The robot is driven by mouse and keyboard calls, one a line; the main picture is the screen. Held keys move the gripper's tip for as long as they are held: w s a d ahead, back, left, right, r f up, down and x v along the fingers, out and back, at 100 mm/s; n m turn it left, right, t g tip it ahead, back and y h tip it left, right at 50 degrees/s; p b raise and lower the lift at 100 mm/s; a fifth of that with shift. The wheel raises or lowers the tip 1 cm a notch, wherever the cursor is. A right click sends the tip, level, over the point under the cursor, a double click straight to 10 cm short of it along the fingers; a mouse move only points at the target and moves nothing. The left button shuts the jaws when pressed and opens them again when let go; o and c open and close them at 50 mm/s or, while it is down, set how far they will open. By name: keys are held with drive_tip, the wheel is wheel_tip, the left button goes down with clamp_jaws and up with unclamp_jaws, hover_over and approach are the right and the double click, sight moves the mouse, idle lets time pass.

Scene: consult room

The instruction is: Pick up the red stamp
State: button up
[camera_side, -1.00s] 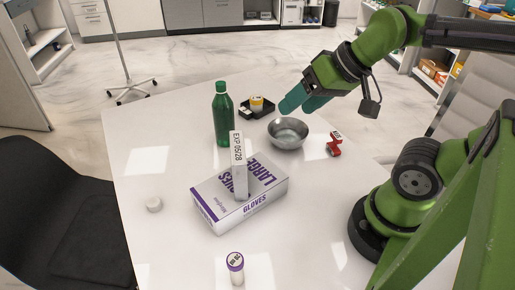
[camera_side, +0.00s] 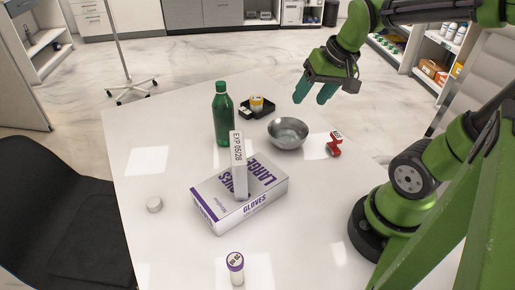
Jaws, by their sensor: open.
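The red stamp (camera_side: 334,148) stands on the white table near its right edge, just right of the metal bowl. It has a red body and a white label with dark marks on top. My gripper (camera_side: 311,97) is above the far right part of the table, higher in the picture than the stamp and apart from it. Its two teal fingers point downward, open, with nothing between them.
A metal bowl (camera_side: 288,134) sits close left of the stamp. Farther left are a green bottle (camera_side: 222,118) and a black tray (camera_side: 245,112) with a yellow-and-white container (camera_side: 256,103). A glove box (camera_side: 214,209), a white box (camera_side: 240,176), a purple-capped vial (camera_side: 236,270) and a white disc (camera_side: 154,205) stand nearer.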

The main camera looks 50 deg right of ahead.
sight(332, 137)
drive_tip(key=s+d+f+g, duration=0.1)
drive_tip(key=d+f+g, duration=0.1)
drive_tip(key=d, duration=0.5)
drive_tip(key=s+d+f+g, duration=0.1)
drive_tip(key=d+f+g, duration=0.15)
drive_tip(key=d, duration=0.35)
wheel_tip(332, 137, down, 16)
drive_tip(key=shift+s+r, duration=0.1)
clamp_jaws()
